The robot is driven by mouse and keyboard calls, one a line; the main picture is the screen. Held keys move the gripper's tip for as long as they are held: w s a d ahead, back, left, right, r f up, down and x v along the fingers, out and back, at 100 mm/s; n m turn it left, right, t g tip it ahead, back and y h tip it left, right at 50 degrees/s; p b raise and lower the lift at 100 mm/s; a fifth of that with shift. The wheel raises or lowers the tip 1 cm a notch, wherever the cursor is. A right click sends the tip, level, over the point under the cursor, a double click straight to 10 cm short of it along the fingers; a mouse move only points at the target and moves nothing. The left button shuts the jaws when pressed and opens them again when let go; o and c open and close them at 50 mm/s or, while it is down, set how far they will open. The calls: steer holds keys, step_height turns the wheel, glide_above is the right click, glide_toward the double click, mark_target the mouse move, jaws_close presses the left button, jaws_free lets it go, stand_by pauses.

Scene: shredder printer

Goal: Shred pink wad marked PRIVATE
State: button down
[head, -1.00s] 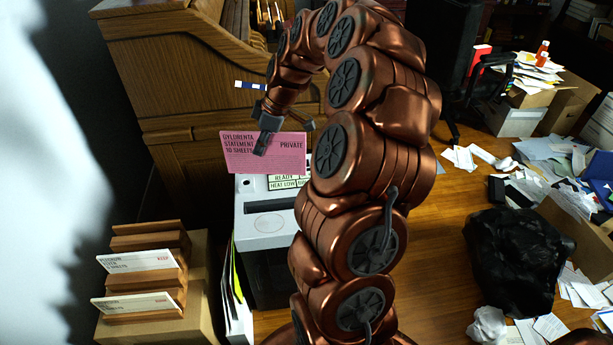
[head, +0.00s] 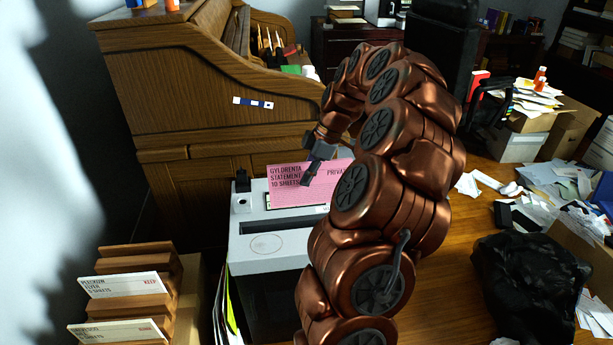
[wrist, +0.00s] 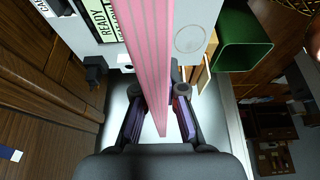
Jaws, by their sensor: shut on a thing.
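The pink wad (head: 287,188) reads "GYLDRENTA STATEMENT 10 SHEETS" and, partly covered by my arm, "PRIVATE". My gripper (head: 311,172) is shut on it and holds it upright above the rear part of the shredder (head: 265,263). In the wrist view the wad (wrist: 152,60) shows as a thick stack of sheets, edge-on between my gripper's fingers (wrist: 160,118). The shredder is a white-topped, dark-bodied machine with a dark slot in its top, in front of the wad. Its label reads "READY" in the wrist view (wrist: 104,22). My arm hides the shredder's right side.
A wooden rack (head: 172,290) at lower left holds white wads, one marked "KEEP" (head: 125,284). A wooden roll-top desk (head: 190,80) stands behind the shredder. A black bag (head: 530,285) and scattered papers lie at right. A green bin (wrist: 245,42) shows in the wrist view.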

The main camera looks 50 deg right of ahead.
steer(key=shift+b, duration=0.3)
step_height(320, 180, down, 9)
steer(key=b, duration=0.5)
stand_by(0.5)
steer(key=c, duration=1.2)
jaws_free()
steer(key=v, duration=1.2)
steer(key=shift+w, duration=0.1)
